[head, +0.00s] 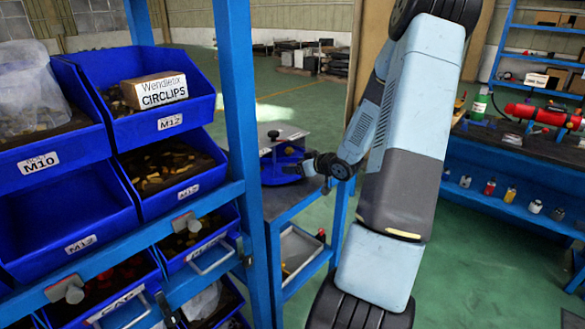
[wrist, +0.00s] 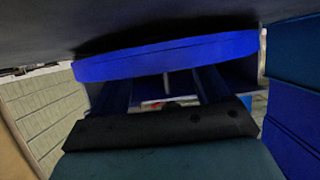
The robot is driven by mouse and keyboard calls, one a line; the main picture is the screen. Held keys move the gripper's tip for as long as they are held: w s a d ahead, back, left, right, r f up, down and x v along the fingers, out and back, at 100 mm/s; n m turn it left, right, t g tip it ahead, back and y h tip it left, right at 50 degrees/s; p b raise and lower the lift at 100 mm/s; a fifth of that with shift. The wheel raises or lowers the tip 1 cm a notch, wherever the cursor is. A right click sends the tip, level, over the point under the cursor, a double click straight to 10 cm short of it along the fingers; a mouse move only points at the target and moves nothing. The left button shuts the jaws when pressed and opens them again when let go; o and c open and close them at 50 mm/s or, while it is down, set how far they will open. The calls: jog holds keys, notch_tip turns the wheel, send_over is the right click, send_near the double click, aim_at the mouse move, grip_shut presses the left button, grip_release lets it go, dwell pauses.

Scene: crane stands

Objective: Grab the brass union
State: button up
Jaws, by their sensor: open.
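I cannot make out a brass union in either view. My gripper (head: 308,167) is at the end of my arm, beside a blue bin (head: 275,172) on a small blue bench in the head view. The head view shows it too small to read the fingers. In the wrist view, my gripper (wrist: 165,82) shows a dark palm bar with two dark fingers spread apart, and nothing is seen held between them. A bright blue band (wrist: 165,58) crosses close in front of the fingers and hides their ends. What lies inside the blue bin is hidden.
Blue shelf bins fill the left, one holding a Circlips box (head: 154,91) and another holding brownish small parts (head: 168,168). A blue post (head: 238,110) stands between them and the bench. A grey tray (head: 298,247) sits lower in the bench.

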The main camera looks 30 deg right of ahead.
jog(key=shift+x, duration=0.95)
jog(key=shift+c, duration=0.3)
jog(key=c, duration=1.1)
